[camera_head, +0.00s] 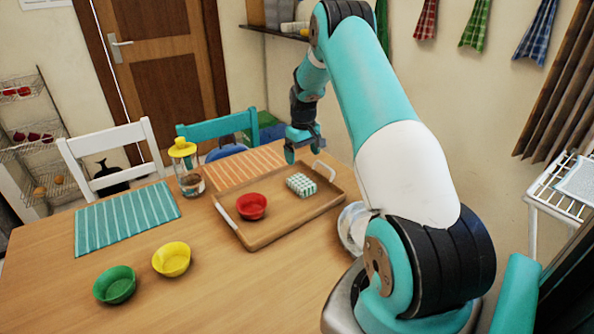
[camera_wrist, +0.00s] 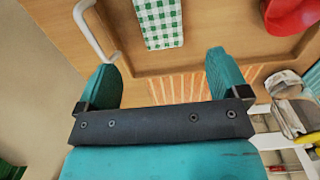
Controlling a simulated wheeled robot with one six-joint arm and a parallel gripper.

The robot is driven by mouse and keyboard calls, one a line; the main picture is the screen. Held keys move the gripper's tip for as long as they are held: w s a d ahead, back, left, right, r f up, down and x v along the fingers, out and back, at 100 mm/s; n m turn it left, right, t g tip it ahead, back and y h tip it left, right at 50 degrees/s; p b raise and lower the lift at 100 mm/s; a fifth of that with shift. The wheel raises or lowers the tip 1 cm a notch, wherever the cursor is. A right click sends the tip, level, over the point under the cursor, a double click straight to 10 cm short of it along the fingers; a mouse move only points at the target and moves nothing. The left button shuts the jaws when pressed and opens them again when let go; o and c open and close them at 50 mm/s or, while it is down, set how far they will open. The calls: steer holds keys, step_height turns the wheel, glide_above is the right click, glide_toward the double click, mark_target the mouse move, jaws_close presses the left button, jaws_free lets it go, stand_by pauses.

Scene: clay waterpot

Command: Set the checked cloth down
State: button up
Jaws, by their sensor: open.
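The green and white checked cloth (camera_head: 301,185) lies folded on the right part of the wooden tray (camera_head: 283,214). It also shows in the wrist view (camera_wrist: 158,22), flat on the tray near a white handle. My gripper (camera_head: 304,148) is open and empty, above the tray's far side. In the wrist view my gripper (camera_wrist: 164,72) has its fingers wide apart, with the cloth ahead of them and not between them.
A red bowl (camera_head: 252,206) stands on the tray beside the cloth. A yellow bowl (camera_head: 171,259), a green bowl (camera_head: 114,285) and a glass jar with a yellow lid (camera_head: 187,168) stand on the table. A striped teal mat (camera_head: 127,218) lies at the left. The table's front is clear.

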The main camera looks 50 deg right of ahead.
steer(key=a+r+n, duration=0.1)
steer(key=a+r, duration=0.4)
steer(key=a, duration=0.3)
steer(key=s+a+r+n+t+y, duration=0.1)
steer(key=a+r+n, duration=0.1)
steer(key=a+r, duration=0.5)
steer(key=a+r+n, duration=0.1)
steer(key=a+r, duration=0.2)
steer(key=a, duration=0.7)
steer(key=s+a+r+n+y, duration=0.2)
steer(key=s+a+r, duration=0.2)
steer(key=s+a, duration=0.65)
steer(key=s+a+r+n, duration=0.1)
steer(key=s+a, duration=0.4)
steer(key=s, duration=0.3)
steer(key=s+a+n+g+y, duration=0.1)
steer(key=s+a+n, duration=0.1)
steer(key=s+a, duration=0.4)
steer(key=shift+s+r, duration=0.4)
steer(key=shift+s, duration=0.6)
